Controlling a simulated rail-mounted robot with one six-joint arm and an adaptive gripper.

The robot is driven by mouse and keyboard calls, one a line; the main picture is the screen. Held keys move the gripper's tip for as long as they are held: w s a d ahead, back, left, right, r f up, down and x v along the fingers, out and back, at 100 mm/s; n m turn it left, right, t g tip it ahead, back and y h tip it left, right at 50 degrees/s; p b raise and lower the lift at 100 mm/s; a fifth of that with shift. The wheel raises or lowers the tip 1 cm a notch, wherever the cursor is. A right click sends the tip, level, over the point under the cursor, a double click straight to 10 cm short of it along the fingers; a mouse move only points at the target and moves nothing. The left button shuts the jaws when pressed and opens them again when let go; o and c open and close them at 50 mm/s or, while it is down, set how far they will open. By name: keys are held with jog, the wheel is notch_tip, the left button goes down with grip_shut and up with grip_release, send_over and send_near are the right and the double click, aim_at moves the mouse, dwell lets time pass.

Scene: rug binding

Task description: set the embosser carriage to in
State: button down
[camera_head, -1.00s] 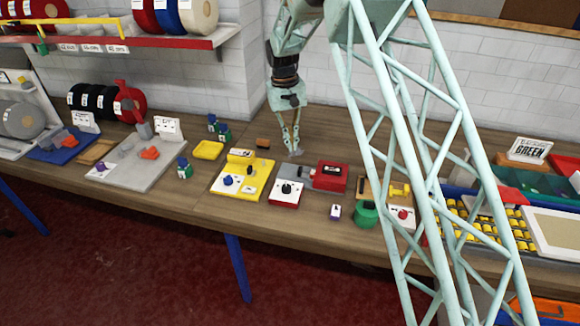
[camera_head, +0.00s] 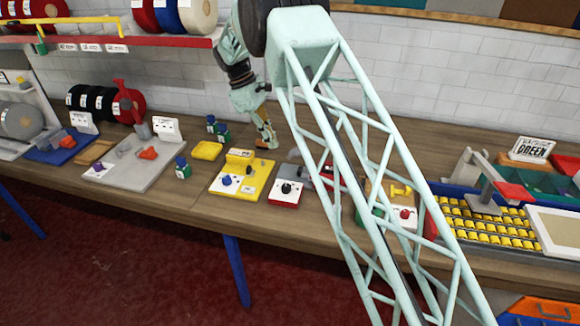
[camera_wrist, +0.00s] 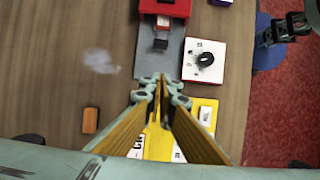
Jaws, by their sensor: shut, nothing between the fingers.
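The embosser seems to be the red machine (camera_wrist: 168,8) with a grey plate (camera_wrist: 147,62) at the top of the wrist view. A small dark carriage-like piece (camera_wrist: 160,42) with a red part sits on the plate, close to the red housing. In the head view the red machine (camera_head: 326,174) is partly hidden behind my arm's lattice, so the carriage's exact position cannot be read there. My gripper (camera_head: 266,142) is shut and empty, above the table behind the yellow machine. In the wrist view its fingertips (camera_wrist: 160,88) appear near the grey plate's near end.
A white box with a black knob (camera_wrist: 205,59) stands right of the grey plate. The yellow machine (camera_head: 242,174) with a blue knob is to the left in the head view. An orange-brown block (camera_wrist: 90,120) lies on the table.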

jog(key=shift+f, duration=0.15)
dwell(0.4)
jog(key=x, duration=0.9)
jog(key=shift+f, duration=0.15)
jog(key=d, duration=0.2)
jog(key=shift+s+d+f+b, duration=0.1)
jog(key=shift+s+d+b, duration=0.2)
jog(key=shift+s+d, duration=0.15)
jog(key=shift+d, duration=0.6)
